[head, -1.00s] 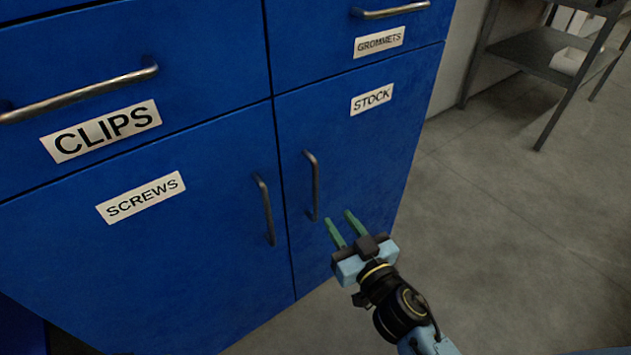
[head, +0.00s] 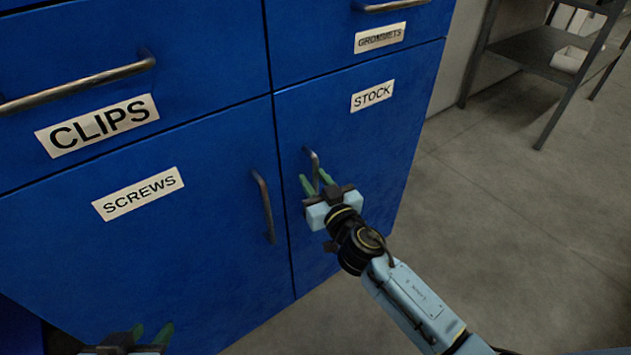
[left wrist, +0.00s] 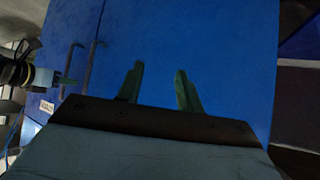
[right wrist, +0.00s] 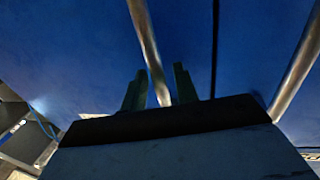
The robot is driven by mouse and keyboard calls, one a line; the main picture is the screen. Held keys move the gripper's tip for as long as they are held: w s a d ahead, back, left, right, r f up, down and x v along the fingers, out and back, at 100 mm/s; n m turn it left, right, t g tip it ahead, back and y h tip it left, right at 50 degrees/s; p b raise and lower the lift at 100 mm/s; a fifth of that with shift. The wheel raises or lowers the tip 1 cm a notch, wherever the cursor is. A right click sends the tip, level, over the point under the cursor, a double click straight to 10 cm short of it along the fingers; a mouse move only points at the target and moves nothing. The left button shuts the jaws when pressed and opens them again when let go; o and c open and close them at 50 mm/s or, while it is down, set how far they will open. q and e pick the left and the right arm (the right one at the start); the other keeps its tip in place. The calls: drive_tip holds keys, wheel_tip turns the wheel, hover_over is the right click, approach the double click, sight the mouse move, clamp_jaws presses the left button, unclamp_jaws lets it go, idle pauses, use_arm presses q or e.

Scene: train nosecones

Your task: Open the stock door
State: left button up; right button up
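The blue stock door (head: 365,140), labelled STOCK, is shut in the lower right of the cabinet. Its vertical metal handle (head: 313,158) is near its left edge, the lower part hidden behind my right gripper. My right gripper (head: 314,182) is open at this handle. In the right wrist view the handle (right wrist: 146,40) runs down between the two spread fingers (right wrist: 160,88); I cannot tell whether they touch it. My left gripper (head: 152,332) is open and empty low at the left, in front of the screws door. Its spread fingers (left wrist: 158,85) face plain blue panel.
The screws door (head: 190,240) is shut on the left, its handle (head: 264,205) close beside the stock handle. Above are the clips drawer (head: 200,40) and grommets drawer (head: 310,40). A grey shelf rack (head: 540,50) stands back right. The floor (head: 500,240) right of the cabinet is clear.

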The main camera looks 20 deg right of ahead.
clamp_jaws()
drive_tip(key=shift+s, duration=0.1)
